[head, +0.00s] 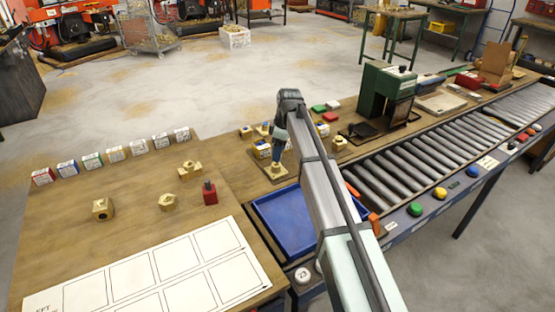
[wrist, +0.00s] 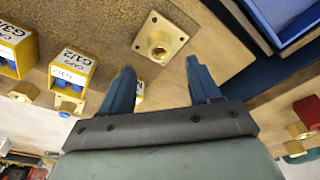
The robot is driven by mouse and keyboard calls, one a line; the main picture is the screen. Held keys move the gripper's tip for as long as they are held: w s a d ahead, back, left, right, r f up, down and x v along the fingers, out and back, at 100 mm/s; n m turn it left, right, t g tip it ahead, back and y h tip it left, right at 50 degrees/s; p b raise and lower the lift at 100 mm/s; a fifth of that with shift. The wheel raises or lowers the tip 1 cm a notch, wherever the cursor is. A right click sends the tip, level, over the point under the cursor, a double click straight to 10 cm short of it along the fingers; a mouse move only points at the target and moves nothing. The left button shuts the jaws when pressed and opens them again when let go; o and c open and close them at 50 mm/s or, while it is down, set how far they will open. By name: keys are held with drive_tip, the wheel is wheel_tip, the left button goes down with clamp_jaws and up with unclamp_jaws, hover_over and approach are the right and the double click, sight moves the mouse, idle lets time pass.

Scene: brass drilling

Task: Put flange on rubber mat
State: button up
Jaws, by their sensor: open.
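The flange (wrist: 160,38) is a square brass plate with corner holes and a raised round hub. In the wrist view it lies flat on a brown surface, hub up. In the head view it (head: 276,171) sits on the bench left of the conveyor, below my gripper (head: 278,150). In the wrist view my gripper (wrist: 159,72) is open, its two blue fingers apart, with nothing between them. The flange lies just beyond the fingertips, and no contact shows. I cannot surely pick out the rubber mat.
A blue tray (head: 283,220) stands in front of the flange, partly behind my arm. Yellow labelled boxes (wrist: 72,68) stand beside the flange. A green machine (head: 384,90) stands behind to the right. Brass fittings (head: 103,209) and a red-black part (head: 210,193) lie on the left bench.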

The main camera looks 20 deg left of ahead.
drive_tip(key=shift+d+r, duration=0.25)
drive_tip(key=shift+r, duration=1.15)
drive_tip(key=shift+d+r, duration=0.2)
drive_tip(key=shift+r, duration=1.15)
